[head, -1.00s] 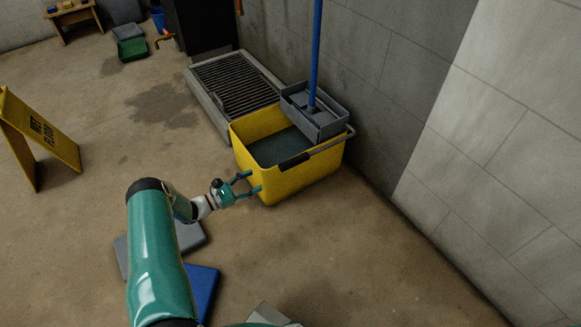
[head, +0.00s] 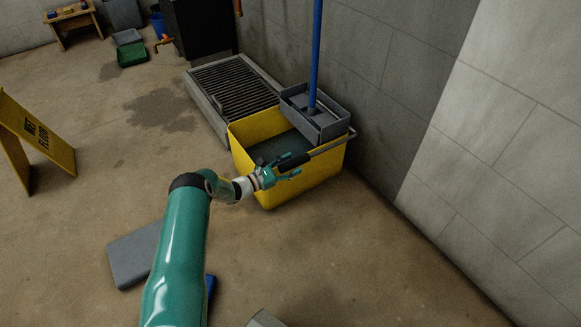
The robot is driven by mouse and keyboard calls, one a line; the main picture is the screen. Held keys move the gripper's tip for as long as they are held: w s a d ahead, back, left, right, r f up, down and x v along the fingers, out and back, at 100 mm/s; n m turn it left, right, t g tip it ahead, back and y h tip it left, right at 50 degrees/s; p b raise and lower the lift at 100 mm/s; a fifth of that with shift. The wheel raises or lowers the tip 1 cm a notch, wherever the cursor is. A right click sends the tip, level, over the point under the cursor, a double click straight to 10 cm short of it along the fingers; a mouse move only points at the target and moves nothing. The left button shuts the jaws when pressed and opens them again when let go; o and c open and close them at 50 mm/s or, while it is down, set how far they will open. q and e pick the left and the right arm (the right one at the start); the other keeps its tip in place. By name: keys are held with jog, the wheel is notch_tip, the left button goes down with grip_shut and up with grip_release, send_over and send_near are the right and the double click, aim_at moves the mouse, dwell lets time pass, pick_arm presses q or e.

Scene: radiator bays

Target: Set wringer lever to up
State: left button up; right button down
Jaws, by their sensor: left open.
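The wringer (head: 316,122) is a grey box on the back right rim of the yellow mop bucket (head: 318,177). Its lever (head: 330,146) is a grey bar that runs from the bucket's right side along the front, low and nearly level, to a black grip (head: 294,162). My left gripper (head: 292,168) is open at the grip, in front of the bucket. Its fingers overlap the grip in the picture, and I cannot tell whether they touch it. My right gripper is not in view.
A blue mop handle (head: 315,55) stands upright in the wringer. A floor grate (head: 232,90) lies behind the bucket, and the wall (head: 400,90) is close on its right. A yellow wet-floor sign (head: 38,135) stands at left.

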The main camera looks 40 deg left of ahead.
pick_arm(q)
grip_shut()
dwell(0.3)
jog(key=shift+r, duration=0.1)
